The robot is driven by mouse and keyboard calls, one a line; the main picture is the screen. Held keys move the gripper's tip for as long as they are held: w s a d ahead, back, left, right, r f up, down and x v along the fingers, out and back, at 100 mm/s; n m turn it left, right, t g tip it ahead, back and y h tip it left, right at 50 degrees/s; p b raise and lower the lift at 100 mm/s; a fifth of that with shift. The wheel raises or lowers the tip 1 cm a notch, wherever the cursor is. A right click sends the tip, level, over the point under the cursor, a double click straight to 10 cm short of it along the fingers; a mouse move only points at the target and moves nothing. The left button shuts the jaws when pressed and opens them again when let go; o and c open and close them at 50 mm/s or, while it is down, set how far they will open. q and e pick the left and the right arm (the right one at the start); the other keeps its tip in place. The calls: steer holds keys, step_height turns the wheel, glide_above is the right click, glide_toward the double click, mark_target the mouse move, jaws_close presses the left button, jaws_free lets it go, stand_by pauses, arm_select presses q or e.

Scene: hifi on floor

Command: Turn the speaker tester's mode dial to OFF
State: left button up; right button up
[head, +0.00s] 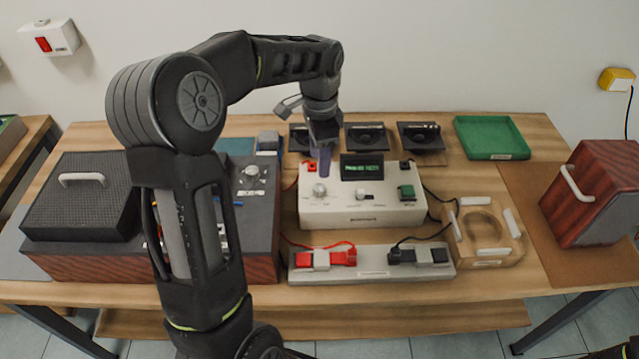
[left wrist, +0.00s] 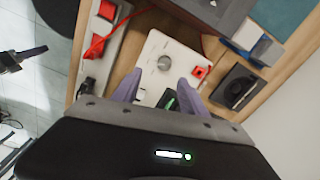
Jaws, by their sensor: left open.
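The speaker tester (head: 345,212) is a white box with a lit green display (head: 362,172), standing mid-table. Its round grey mode dial (head: 319,190) is on the front left of its top; the dial also shows in the left wrist view (left wrist: 164,63). The dial's setting and lettering are too small to read. My left gripper (head: 324,168) points down above the tester's left part, behind the dial in the head view. In the left wrist view its two purple fingers (left wrist: 158,84) are apart with nothing between them, and the dial lies beyond the tips, apparently untouched.
A grey strip with red and black clips (head: 372,275) lies in front. A turntable unit (head: 262,215) stands left, a wooden ring fixture (head: 487,232) right. Loose cables run beside the tester.

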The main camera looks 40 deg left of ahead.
mark_target(320, 187)
arm_select(q)
steer(key=f, duration=0.1)
steer(key=b, duration=0.1)
steer(key=w+f, duration=0.1)
steer(key=shift+a+f+b, duration=0.3)
steer(key=shift+a+f, duration=0.05)
steer(key=shift+a, duration=0.05)
steer(key=shift+r, duration=0.1)
steer(key=shift+f+p, duration=0.6)
steer(key=shift+f, duration=3.3)
steer(key=shift+c, duration=0.2)
jaws_close()
